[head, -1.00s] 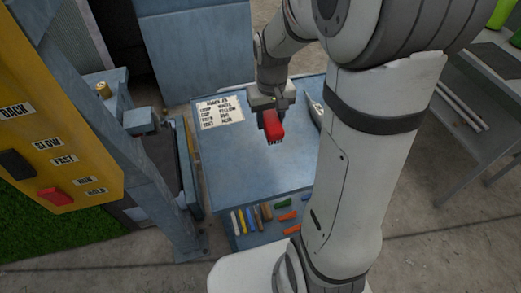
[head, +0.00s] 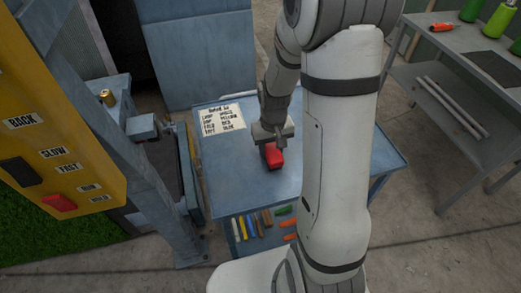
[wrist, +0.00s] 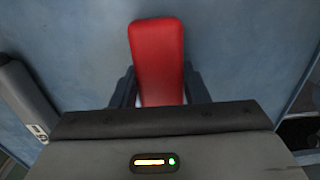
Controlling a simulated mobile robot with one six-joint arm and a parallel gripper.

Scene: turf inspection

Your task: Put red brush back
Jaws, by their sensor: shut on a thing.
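The red brush (head: 274,158) is held in my gripper (head: 271,146) over the blue cart top (head: 235,185), toward its front. In the wrist view the red brush (wrist: 158,50) sits between the two dark fingers of my gripper (wrist: 160,90), its red back facing the camera. The fingers are shut on it. The bristles are hidden, and I cannot tell whether the brush touches the cart top.
A printed sheet (head: 224,119) lies at the cart's back left. Several coloured tools (head: 252,224) sit on the shelf below. A yellow control panel (head: 60,110) stands at the left, and a grey bench (head: 455,70) with green bottles at the right.

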